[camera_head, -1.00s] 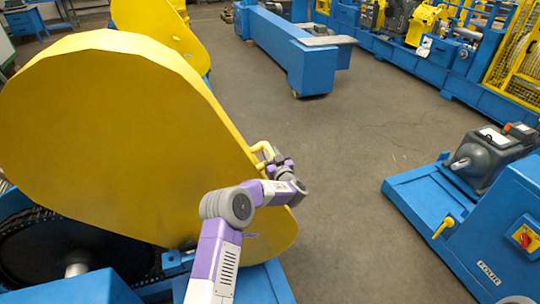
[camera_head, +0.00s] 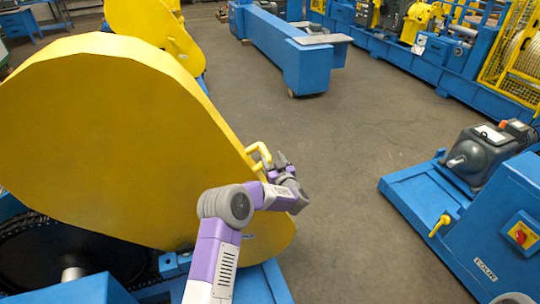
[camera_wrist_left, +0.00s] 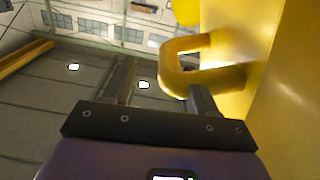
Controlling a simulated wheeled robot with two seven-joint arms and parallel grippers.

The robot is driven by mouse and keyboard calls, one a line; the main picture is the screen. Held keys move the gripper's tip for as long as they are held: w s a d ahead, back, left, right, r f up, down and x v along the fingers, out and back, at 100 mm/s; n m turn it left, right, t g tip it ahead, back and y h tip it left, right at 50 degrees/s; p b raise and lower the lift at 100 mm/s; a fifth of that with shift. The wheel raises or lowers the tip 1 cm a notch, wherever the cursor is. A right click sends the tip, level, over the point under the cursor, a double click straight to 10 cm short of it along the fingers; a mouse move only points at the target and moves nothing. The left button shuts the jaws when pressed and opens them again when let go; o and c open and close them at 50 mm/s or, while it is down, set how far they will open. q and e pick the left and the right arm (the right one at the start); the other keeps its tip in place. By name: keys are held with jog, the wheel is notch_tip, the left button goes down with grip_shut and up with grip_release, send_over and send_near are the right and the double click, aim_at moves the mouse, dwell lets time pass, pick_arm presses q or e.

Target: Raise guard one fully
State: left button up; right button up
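A large yellow guard (camera_head: 110,130) fills the left of the head view. It is tilted up, with a dark chain wheel (camera_head: 60,250) uncovered below it. Its bent yellow handle (camera_head: 260,152) stands out from the right edge. The handle also shows in the wrist view (camera_wrist_left: 190,72). My left gripper (camera_head: 281,160) is just right of the handle. In the wrist view its two fingers (camera_wrist_left: 160,85) are apart. The right finger overlaps the handle in the picture; I cannot tell whether they touch. The handle is not clamped. My right gripper is out of view.
A second yellow guard (camera_head: 150,35) stands behind the first. A blue machine base (camera_head: 500,220) with a grey motor (camera_head: 480,155) stands at the right. A long blue frame (camera_head: 290,50) stands farther back. The grey floor (camera_head: 350,200) between them is clear.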

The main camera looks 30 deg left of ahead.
pick_arm(q)
jog(key=shift+v, duration=2.3)
jog(key=shift+w, duration=0.1)
